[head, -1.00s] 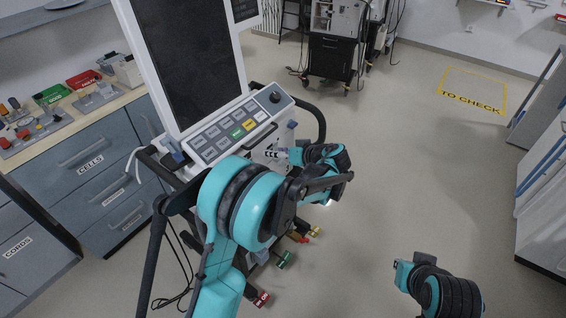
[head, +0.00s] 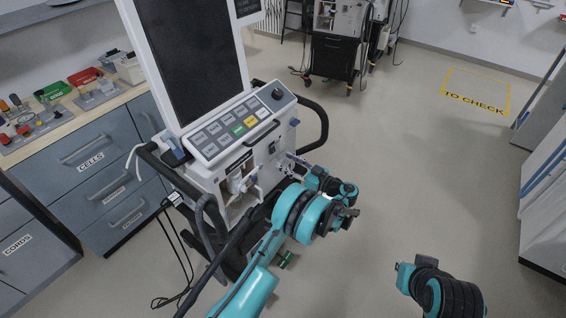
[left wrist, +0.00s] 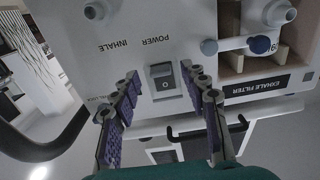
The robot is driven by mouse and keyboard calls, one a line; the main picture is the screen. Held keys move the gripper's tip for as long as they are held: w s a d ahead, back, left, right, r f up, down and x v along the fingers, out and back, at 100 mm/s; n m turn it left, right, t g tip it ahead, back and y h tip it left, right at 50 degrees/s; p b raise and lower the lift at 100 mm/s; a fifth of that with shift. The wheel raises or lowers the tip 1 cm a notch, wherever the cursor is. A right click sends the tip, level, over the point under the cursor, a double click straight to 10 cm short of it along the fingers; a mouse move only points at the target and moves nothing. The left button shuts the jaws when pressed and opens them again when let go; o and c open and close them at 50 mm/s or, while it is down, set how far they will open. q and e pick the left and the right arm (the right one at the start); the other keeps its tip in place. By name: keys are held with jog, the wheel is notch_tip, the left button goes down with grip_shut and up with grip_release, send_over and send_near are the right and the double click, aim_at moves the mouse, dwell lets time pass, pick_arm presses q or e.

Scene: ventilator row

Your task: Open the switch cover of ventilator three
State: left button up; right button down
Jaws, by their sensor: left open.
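The ventilator (head: 225,180) stands in front of me with its dark screen tilted in the head view. In the left wrist view its white side panel (left wrist: 120,20) appears upside down, with the words POWER and INHALE. The power switch (left wrist: 163,82) is a small grey block with a light mark, below the word POWER in that view. I cannot tell how its cover sits. My left gripper (left wrist: 165,77) is open, its purple-padded fingers on either side of the switch in the picture, with nothing between them. In the head view the gripper (head: 298,162) is at the ventilator's right side, partly hidden by my arm. My right gripper is out of view.
A black handle bar (head: 315,125) curves out beside the panel. The exhale filter label (left wrist: 268,87) and ports are near the switch. Drawers (head: 90,155) stand at left. Another ventilator (head: 335,45) is at the back.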

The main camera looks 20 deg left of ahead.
pick_arm(q)
jog(key=shift+x, duration=1.1)
grip_shut()
jog(key=shift+r, duration=0.1)
